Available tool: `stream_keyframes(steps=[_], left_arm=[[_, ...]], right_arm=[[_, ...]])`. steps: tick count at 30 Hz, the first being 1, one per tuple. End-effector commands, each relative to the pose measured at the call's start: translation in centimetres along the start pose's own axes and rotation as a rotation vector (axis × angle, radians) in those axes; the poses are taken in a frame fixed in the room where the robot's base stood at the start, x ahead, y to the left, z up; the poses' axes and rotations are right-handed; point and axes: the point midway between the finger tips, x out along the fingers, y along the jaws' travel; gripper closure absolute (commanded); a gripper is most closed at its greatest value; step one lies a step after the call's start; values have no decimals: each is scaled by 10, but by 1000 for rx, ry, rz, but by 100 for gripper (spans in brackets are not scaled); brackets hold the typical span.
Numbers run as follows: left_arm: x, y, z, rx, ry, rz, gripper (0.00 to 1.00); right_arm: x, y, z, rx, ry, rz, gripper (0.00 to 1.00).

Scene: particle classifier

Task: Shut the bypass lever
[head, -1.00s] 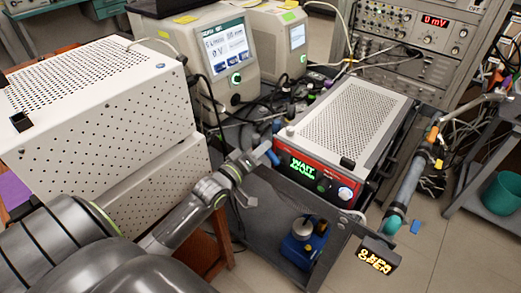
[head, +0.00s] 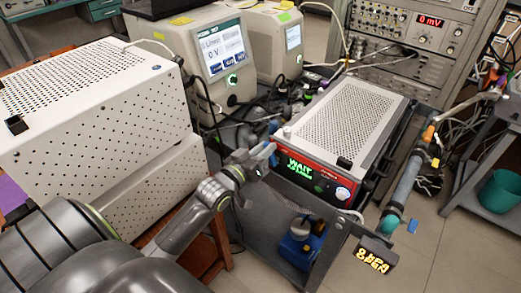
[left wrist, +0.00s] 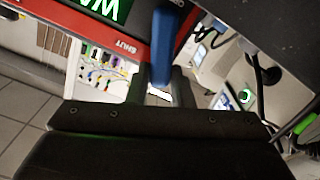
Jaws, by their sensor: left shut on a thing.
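The bypass lever is a blue handle (left wrist: 162,45) at the edge of the red-fronted instrument (head: 318,178). In the left wrist view it reaches down between my fingers, beside a red panel marked SHUT (left wrist: 127,59). My left gripper (head: 265,157) is at the left end of the instrument's front and is shut on the lever; in the left wrist view its dark fingers (left wrist: 158,88) stand on both sides of the handle. In the head view the fingers largely hide the gripped part. My right gripper is not in view.
A white perforated box (head: 95,100) stands at the left, near my arm. Two beige meters (head: 215,55) and loose cables stand behind. The green display (head: 300,169) shows WAIT. Open floor lies at the lower right.

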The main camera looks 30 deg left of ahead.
Motion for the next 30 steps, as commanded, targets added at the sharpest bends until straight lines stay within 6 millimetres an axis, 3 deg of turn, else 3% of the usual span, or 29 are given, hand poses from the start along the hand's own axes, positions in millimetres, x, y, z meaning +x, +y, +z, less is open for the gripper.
stream_keyframes(steps=[15, 30], left_arm=[[0, 18, 5, 348, -2, -1, 100], [0, 21, 6, 422, -3, -1, 100]], right_arm=[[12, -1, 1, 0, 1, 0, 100], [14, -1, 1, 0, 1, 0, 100]])
